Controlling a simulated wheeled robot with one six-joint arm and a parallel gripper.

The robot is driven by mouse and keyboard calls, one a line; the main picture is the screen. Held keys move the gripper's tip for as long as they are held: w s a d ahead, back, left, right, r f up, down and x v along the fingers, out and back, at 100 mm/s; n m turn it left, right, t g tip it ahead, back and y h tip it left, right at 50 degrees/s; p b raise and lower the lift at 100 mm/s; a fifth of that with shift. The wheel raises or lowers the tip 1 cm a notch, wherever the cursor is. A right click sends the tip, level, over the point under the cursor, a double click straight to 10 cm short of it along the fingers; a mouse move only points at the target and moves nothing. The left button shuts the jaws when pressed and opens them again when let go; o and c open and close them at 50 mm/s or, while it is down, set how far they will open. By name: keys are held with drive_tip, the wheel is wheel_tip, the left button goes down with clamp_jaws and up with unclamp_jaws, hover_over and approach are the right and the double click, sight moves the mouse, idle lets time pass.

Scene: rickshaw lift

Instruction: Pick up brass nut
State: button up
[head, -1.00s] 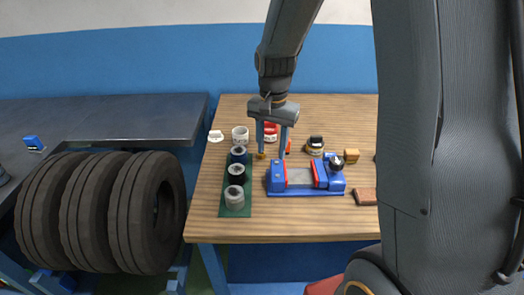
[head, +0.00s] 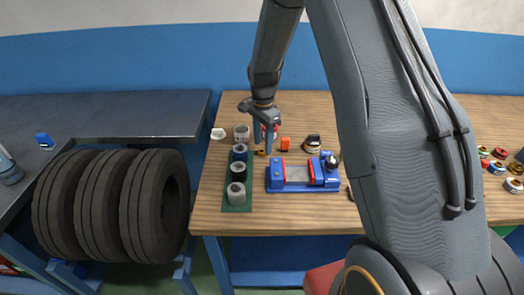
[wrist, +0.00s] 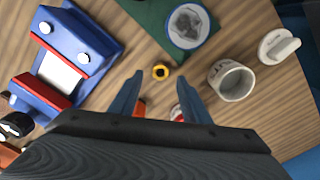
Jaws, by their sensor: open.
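The brass nut (wrist: 161,72) is a small yellow ring with a dark hole, lying on the wooden table by the corner of the green mat (wrist: 158,22). In the head view the nut (head: 261,153) shows as a small yellow spot beside my fingertips. My gripper (wrist: 160,81) is open, with the nut framed between and just past its fingertips in the wrist view. Nothing is held. In the head view my gripper (head: 268,148) points down over the table, its fingers nearly in line, so the gap does not show.
A blue vise (head: 300,175) stands close by on the right. Dark and grey cups stand on the green mat, one a blue-rimmed cup (wrist: 189,26). A white mug (wrist: 232,81), a white piece (wrist: 278,46), an orange part (head: 285,143) and a red-and-white item (wrist: 177,112) are near.

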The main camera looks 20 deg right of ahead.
sight(263, 150)
drive_tip(key=shift+f+p, duration=0.3)
drive_tip(key=shift+f, duration=0.9)
clamp_jaws()
drive_tip(key=shift+r, duration=0.1)
wheel_tip(263, 150, up, 10)
drive_tip(key=b, duration=0.3)
